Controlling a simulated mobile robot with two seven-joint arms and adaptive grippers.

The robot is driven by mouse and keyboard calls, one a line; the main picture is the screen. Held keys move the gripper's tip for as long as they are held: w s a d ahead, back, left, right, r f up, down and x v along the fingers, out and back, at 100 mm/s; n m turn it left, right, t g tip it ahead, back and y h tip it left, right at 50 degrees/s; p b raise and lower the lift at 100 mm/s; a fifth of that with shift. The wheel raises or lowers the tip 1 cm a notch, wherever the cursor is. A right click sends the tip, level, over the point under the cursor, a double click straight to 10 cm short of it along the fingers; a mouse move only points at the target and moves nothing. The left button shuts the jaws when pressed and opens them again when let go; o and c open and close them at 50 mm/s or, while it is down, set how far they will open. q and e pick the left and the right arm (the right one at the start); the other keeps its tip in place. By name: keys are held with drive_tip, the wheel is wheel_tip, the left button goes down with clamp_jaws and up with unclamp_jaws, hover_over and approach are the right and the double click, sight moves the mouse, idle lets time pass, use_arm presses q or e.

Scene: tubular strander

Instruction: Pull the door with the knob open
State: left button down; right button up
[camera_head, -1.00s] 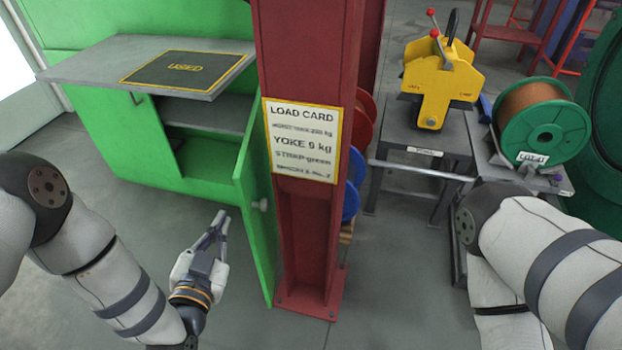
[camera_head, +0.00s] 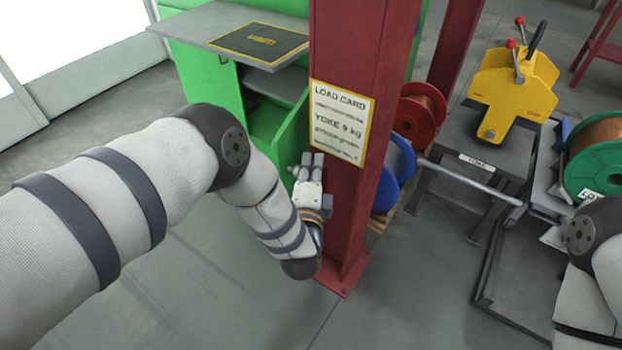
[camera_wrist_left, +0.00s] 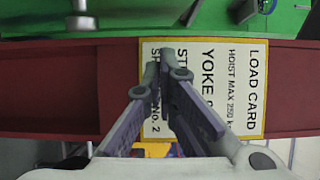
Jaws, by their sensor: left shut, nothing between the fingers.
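The green door (camera_head: 292,137) stands swung out from the green cabinet, beside the red column; my left arm hides its lower part. A grey knob (camera_wrist_left: 82,18) shows against the green at the top left of the left wrist view. My left gripper (camera_head: 309,163) is shut and empty, in front of the red column just below the load card. In the left wrist view, its fingertips (camera_wrist_left: 165,66) overlap the card, with the knob off to their upper left and apart from them. My right gripper is not in view.
The red column (camera_head: 355,190) with its load card (camera_head: 341,118) stands close to the door. A grey worktop (camera_head: 215,27) overhangs the cabinet. Right of the column are reels (camera_head: 393,175) and a yellow yoke (camera_head: 513,92) on a stand. Open floor lies in front.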

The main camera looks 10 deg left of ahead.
use_arm(q)
drive_tip(key=shift+w+a, duration=0.4)
drive_tip(key=shift+a, duration=0.3)
drive_tip(key=shift+w+a, duration=0.45)
drive_tip(key=shift+a, duration=0.3)
drive_tip(key=shift+w+a, duration=0.4)
drive_tip(key=shift+a, duration=0.3)
